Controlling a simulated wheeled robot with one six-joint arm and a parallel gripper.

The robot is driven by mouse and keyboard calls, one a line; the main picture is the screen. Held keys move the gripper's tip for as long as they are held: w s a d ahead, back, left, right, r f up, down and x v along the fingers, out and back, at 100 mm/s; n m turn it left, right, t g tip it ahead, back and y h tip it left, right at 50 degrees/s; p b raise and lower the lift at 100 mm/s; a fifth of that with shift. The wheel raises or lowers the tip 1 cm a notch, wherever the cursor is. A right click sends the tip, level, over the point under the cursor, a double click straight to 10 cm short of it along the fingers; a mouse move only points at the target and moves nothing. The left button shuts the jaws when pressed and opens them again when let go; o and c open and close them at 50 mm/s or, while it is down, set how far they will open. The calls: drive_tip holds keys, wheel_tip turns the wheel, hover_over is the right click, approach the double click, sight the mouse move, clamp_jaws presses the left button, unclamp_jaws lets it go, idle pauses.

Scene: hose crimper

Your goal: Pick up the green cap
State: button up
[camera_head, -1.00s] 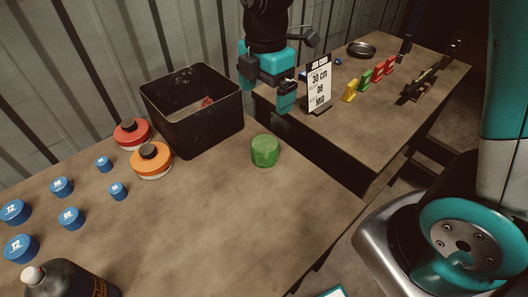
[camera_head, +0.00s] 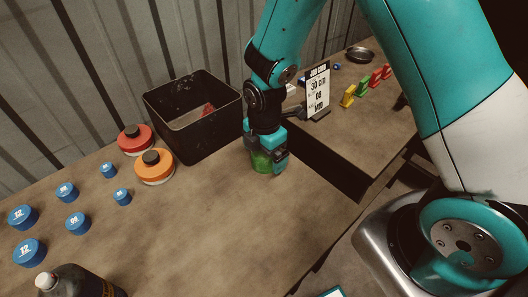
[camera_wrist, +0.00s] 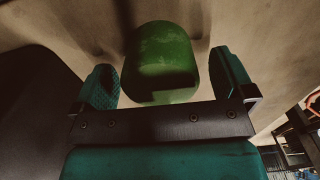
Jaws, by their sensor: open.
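The green cap (camera_head: 261,162) stands on the near table, right of the black bin. My gripper (camera_head: 268,152) is directly over it and hides most of it in the head view. In the wrist view the green cap (camera_wrist: 163,62) lies between the two spread teal fingers of my gripper (camera_wrist: 172,78). A gap shows on both sides of the cap, and the fingers do not appear to touch it. My gripper is open.
The black bin (camera_head: 180,140) stands just left of my gripper. Orange (camera_head: 154,168) and red (camera_head: 135,140) round lidded things and several blue caps (camera_head: 77,223) are farther left. A dark bottle (camera_head: 75,287) is at the front. The table's front middle is clear.

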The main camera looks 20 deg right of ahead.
drive_tip(key=shift+f, duration=0.7)
drive_tip(key=c, duration=1)
drive_tip(key=shift+r, duration=0.1)
